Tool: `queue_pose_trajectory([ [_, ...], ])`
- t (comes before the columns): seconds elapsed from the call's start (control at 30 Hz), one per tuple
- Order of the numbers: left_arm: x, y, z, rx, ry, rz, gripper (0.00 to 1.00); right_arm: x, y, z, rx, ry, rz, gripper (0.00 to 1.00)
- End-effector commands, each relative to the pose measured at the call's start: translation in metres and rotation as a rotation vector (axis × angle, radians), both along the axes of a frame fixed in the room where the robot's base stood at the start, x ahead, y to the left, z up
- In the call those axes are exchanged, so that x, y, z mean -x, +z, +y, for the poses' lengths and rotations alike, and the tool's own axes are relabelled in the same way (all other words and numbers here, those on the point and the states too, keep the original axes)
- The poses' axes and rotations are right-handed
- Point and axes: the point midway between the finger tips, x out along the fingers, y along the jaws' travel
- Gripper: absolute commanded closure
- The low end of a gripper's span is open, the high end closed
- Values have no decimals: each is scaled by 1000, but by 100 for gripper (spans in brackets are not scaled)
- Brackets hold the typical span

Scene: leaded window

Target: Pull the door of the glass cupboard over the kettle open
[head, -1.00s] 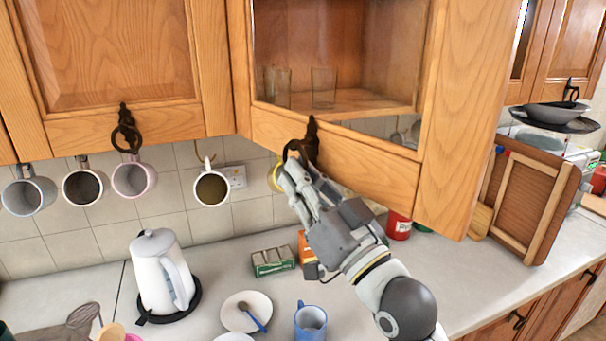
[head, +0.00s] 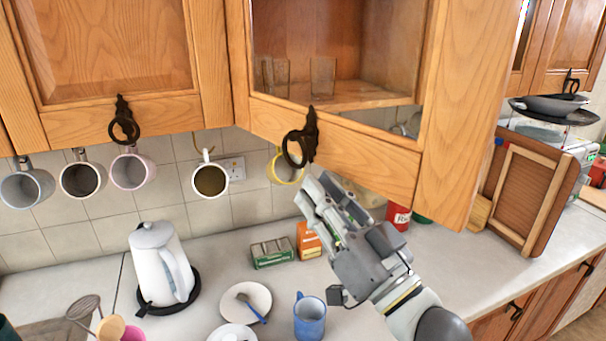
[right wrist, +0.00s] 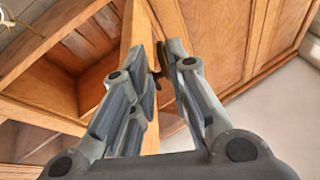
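The glass cupboard's door (head: 355,160) has a wooden frame and stands ajar, its right side swung out towards me. Shelves and drinking glasses show through the pane. A dark ring handle (head: 300,148) hangs on its bottom rail. My right gripper (head: 318,188) is just below the handle, apart from it, with its fingers spread and empty. In the right wrist view the two fingers (right wrist: 160,60) stand apart, with the dark handle beyond them and the door's edge behind. The white kettle (head: 160,265) stands on its base on the counter, below and left. My left gripper is out of view.
Several mugs hang under the cupboards, including a yellow one (head: 284,168) near the handle. Small boxes (head: 272,252), a plate (head: 246,302) and a blue mug (head: 310,318) are on the counter below my right arm.

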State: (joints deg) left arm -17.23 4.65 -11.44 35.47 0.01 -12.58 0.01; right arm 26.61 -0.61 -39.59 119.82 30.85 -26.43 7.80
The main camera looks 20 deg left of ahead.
Motion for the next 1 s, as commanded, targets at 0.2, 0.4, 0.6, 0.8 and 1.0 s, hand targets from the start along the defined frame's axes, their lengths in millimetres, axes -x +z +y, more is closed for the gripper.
queue_pose_trajectory([
  [0.2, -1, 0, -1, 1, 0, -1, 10, 20, -16, -33, 2, -1, -1, 83],
  [0.4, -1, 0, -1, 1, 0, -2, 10, 29, -22, -47, -1, 1, 0, 83],
  [0.6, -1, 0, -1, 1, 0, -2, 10, 31, -22, -49, -3, 2, -1, 83],
  [0.8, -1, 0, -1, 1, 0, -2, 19, 30, -22, -49, -3, 0, -2, 83],
  [1.0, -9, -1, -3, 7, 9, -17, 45, 24, -30, -49, 5, -11, 9, 83],
])
